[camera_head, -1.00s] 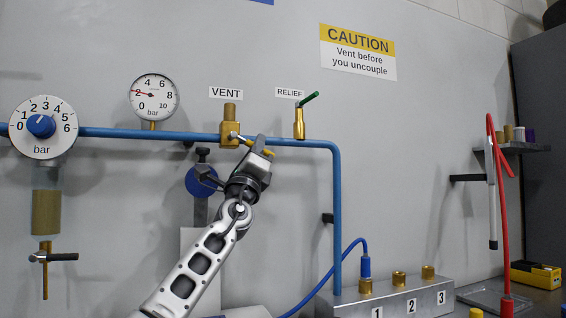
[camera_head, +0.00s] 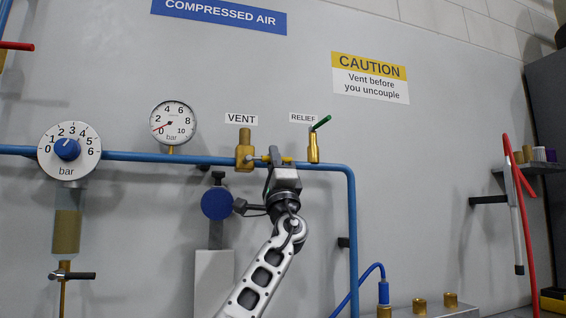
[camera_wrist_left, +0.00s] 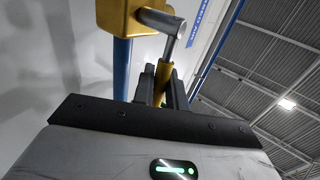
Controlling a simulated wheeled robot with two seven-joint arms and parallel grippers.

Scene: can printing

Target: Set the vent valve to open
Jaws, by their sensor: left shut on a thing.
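The vent valve (camera_head: 245,152) is a brass body on the blue pipe under the VENT label. Its yellow lever (camera_head: 288,160) points right, about in line with the pipe. My left gripper (camera_head: 281,161) reaches up from below and is shut on the lever. In the left wrist view, the lever (camera_wrist_left: 162,82) stands between the dark fingers (camera_wrist_left: 161,88), below the grey stem (camera_wrist_left: 165,22) and the brass valve body (camera_wrist_left: 128,18). The pressure gauge (camera_head: 173,122) has its red needle near 0. My right gripper is not in view.
The relief valve (camera_head: 313,147) with its green lever stands just right of my gripper. The blue pipe (camera_head: 353,230) turns down on the right. A blue round knob (camera_head: 217,203) is left of my wrist. A regulator dial (camera_head: 69,151) is at far left.

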